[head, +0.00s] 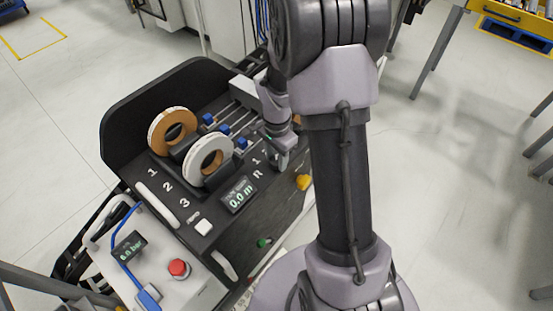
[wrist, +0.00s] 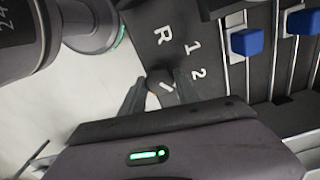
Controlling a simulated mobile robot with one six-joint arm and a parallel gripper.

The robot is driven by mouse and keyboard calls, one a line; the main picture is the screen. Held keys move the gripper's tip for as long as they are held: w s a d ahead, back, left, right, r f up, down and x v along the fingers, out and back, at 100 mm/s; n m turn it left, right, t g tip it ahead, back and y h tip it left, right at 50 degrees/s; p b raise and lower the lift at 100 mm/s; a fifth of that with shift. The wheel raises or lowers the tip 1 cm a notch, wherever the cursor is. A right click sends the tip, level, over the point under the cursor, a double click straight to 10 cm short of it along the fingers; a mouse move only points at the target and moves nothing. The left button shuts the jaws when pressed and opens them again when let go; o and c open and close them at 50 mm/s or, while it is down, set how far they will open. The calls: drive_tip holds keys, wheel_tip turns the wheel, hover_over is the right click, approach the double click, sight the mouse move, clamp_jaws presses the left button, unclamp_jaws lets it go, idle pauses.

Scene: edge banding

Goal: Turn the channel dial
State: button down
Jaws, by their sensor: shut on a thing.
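The channel dial (wrist: 160,82) is a small dark knob with a white mark on the black panel, beside the white labels R, 1 and 2. In the wrist view my gripper (wrist: 159,78) has one finger on each side of it and is shut on it. The white mark is slanted; I cannot tell for sure which label it points to. In the head view my gripper (head: 281,160) is down at the panel near the R and 1 labels, and the dial is hidden behind it.
Two tape rolls, brown-edged (head: 172,130) and white (head: 203,162), stand on the panel. Blue clamps (wrist: 247,42) sit on metal rails close to the dial. A display (head: 239,195) reads 0.0 m. A red button (head: 178,268) and a yellow knob (head: 304,182) are nearby.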

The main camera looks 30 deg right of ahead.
sight(277, 160)
drive_tip(key=shift+m+b, duration=0.4)
drive_tip(key=shift+m, duration=1.2)
drive_tip(key=c, duration=0.9)
unclamp_jaws()
wheel_tip(277, 160, up, 18)
drive_tip(key=p, duration=0.7)
drive_tip(key=shift+f, duration=0.25)
